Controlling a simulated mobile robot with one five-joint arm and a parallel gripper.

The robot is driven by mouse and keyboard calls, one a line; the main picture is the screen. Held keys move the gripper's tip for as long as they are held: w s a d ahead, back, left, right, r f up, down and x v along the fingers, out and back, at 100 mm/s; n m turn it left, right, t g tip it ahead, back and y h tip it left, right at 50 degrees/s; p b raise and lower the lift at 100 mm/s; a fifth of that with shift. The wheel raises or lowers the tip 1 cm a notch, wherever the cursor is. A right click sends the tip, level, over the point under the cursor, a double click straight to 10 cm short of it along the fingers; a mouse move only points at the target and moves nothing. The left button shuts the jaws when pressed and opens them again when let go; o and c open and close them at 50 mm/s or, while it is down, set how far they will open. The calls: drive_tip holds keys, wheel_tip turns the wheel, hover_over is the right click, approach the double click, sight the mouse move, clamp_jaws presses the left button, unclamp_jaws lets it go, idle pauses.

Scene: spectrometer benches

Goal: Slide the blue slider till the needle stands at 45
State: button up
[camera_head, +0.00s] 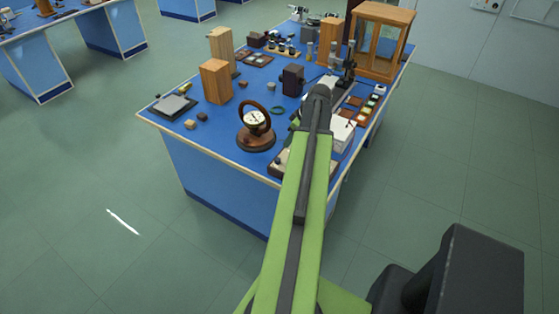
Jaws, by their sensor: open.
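A round dial with a white face (255,118) stands in a dark ring on a round brown wooden base near the table's front edge. Its needle and numbers are too small to read. A white box-like instrument (342,134) is to its right, partly covered by my arm; I cannot tell whether it has a needle. I cannot make out the blue slider. A low pale board (280,163) at the front edge is also partly behind my arm. My green arm reaches over the front right of the table and bends down at its dark far joint. My gripper is hidden behind the arm.
The blue bench top (227,116) holds wooden blocks (215,81), a grey plate (176,106), a dark box (292,80) and a glazed wooden cabinet (381,40) at the back right. Small trays lie along the right edge. Open floor (440,160) lies to the right.

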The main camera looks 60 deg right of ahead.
sight(278, 159)
drive_tip(key=b+x, duration=1.3)
drive_tip(key=x, duration=0.2)
drive_tip(key=shift+f, duration=0.3)
drive_tip(key=shift+r, duration=0.15)
clamp_jaws()
idle(0.3)
